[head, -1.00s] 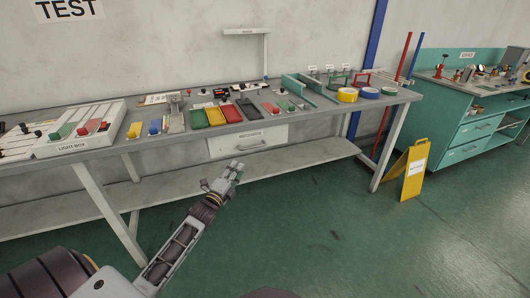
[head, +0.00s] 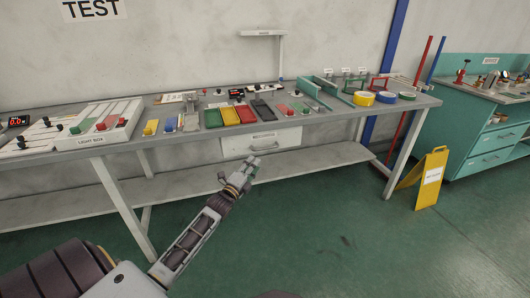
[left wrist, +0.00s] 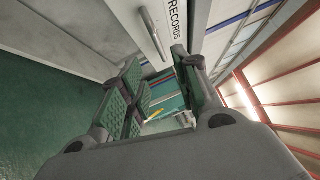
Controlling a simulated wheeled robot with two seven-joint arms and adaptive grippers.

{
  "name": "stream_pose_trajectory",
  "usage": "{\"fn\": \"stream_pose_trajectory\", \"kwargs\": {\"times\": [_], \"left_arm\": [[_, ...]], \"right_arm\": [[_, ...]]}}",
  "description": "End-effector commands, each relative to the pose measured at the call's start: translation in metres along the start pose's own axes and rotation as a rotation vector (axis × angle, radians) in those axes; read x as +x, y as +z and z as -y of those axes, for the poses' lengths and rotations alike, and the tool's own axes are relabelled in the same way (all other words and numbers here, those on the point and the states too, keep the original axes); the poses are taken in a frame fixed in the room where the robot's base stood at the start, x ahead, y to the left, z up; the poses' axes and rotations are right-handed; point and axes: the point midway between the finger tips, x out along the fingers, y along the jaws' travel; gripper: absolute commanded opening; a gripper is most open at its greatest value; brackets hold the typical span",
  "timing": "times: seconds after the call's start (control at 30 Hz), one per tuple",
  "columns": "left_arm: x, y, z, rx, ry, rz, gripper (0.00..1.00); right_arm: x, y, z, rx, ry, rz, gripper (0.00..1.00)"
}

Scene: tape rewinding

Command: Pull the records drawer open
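The records drawer (head: 290,138) is a pale box front under the bench top, and it looks shut. It carries a label and a bar handle (head: 265,147). My left gripper (head: 247,168) is just in front of and below the handle, apart from it. In the left wrist view, the handle (left wrist: 152,33) and the "RECORDS" label stand ahead of the fingertips. The green-padded fingers of the left gripper (left wrist: 165,82) are spread with nothing between them. My right gripper is not in view.
The grey bench (head: 345,120) holds a light box (head: 100,128), coloured trays (head: 230,115) and tape rolls (head: 385,97). A lower shelf (head: 190,182) runs beneath the drawer. A yellow floor sign (head: 429,180) stands at the right. The green floor in front is clear.

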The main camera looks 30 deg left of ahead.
Motion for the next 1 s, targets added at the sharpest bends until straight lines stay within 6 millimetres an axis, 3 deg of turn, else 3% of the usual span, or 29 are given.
{"fn": "stream_pose_trajectory", "kwargs": {"times": [0.77,1.0], "left_arm": [[0.059,0.000,0.000,-0.001,-0.001,0.000,0.32],[0.077,0.000,0.000,0.000,-0.001,0.001,0.32]], "right_arm": [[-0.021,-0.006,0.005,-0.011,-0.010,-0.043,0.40],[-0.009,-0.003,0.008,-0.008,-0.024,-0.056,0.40]]}}
